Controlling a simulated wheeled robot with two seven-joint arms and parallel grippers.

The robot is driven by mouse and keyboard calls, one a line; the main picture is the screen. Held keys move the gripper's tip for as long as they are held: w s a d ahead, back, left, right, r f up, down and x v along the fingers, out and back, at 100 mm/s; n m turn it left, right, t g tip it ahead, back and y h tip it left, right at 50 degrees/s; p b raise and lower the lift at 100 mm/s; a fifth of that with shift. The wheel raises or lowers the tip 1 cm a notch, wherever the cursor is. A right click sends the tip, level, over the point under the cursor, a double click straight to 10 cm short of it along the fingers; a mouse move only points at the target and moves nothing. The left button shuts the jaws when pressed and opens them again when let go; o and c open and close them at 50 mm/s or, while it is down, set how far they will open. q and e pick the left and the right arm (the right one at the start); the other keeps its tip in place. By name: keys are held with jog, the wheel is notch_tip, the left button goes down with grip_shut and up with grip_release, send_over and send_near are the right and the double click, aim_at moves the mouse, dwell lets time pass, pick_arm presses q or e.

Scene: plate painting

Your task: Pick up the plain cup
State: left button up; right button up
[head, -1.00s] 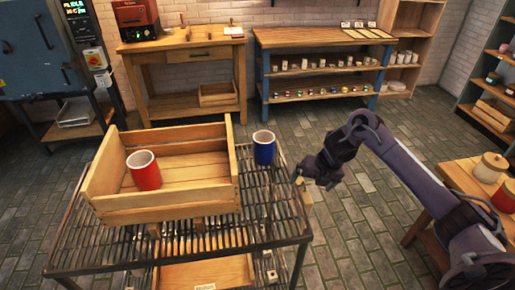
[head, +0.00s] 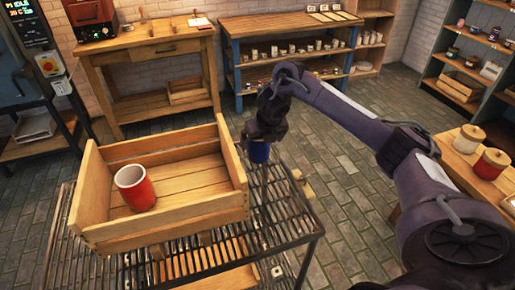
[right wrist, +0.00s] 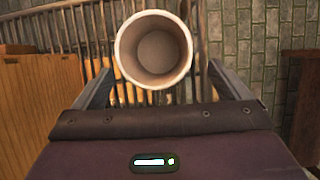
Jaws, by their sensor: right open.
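A blue cup (head: 259,153) with a pale inside stands upright on the slatted metal rack, just right of the wooden crate. My right gripper (head: 262,140) is over it and hides its upper part in the head view. In the right wrist view the cup's round mouth (right wrist: 153,50) shows ahead, between the two spread fingers. The gripper is open, with gaps visible beside the cup. A red cup (head: 134,187) with a pale rim stands tilted-looking inside the crate. Neither cup shows a clear pattern. My left gripper is out of view.
The wooden crate (head: 165,226) sits on the metal rack (head: 283,215), its right wall close to the blue cup. A side table at right holds lidded jars (head: 491,164). Shelves and a workbench (head: 150,50) stand behind. The floor between is clear.

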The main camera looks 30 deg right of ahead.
jog(key=w+f+p, duration=0.1)
jog(key=w+f, duration=0.1)
jog(key=f, duration=0.1)
jog(key=shift+w+d, duration=0.1)
jog(key=shift+w, duration=0.25)
jog(key=shift+w+f, duration=0.15)
jog(key=shift+f, duration=0.25)
jog(key=shift+d+f, duration=0.15)
jog(key=c, duration=1.1)
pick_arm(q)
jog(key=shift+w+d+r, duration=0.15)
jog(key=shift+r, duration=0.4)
pick_arm(e)
jog(key=shift+c, duration=0.7)
